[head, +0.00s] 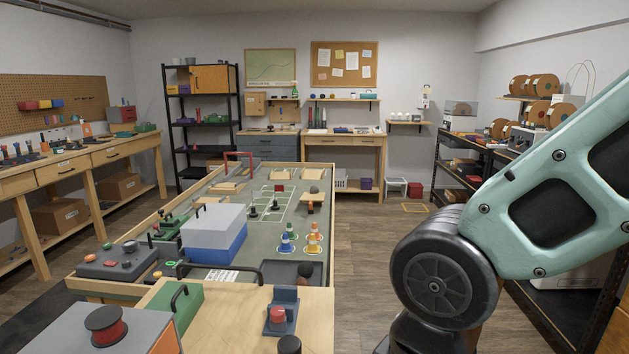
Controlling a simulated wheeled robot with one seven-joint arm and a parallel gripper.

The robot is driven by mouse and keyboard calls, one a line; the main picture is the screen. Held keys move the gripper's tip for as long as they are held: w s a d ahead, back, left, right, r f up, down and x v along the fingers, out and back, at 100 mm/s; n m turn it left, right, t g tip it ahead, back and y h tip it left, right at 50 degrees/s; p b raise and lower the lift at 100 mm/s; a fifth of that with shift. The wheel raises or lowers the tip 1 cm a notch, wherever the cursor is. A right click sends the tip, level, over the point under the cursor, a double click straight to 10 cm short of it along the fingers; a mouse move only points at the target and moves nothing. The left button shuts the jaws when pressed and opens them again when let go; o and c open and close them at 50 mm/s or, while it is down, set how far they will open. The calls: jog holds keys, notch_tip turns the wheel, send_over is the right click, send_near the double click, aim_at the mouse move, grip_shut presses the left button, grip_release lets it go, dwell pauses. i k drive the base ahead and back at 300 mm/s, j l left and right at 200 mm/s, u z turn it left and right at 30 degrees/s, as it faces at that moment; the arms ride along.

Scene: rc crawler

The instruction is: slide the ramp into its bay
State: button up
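Several tan wooden pieces that look like ramps lie on the grey-green table top (246,226): one at the left of the middle (228,188), one farther back (281,174) and one at the far right (314,173). I cannot tell which one is the ramp of the task. White lines (272,203) mark out boxes in the middle of the table top; I cannot tell which, if any, is the bay. My gripper is not in view; only links of my arm show at the right.
A red arch (239,160) stands at the back. The wooden floor (362,240) right of the table is clear.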

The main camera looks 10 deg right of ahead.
aim_at(305, 174)
jog(key=k+l, duration=0.3)
jog(key=i+l+z, duration=0.5)
jog(key=i+l, duration=0.95)
jog(key=i, duration=3.75)
jog(key=i+u, duration=0.3)
jog(key=i, duration=0.15)
jog(key=i+u, duration=0.35)
jog(key=i+j+u, duration=0.1)
jog(key=i+u, duration=0.25)
jog(key=i+j+u, duration=0.1)
jog(key=u, duration=0.3)
jog(key=i+u, duration=0.5)
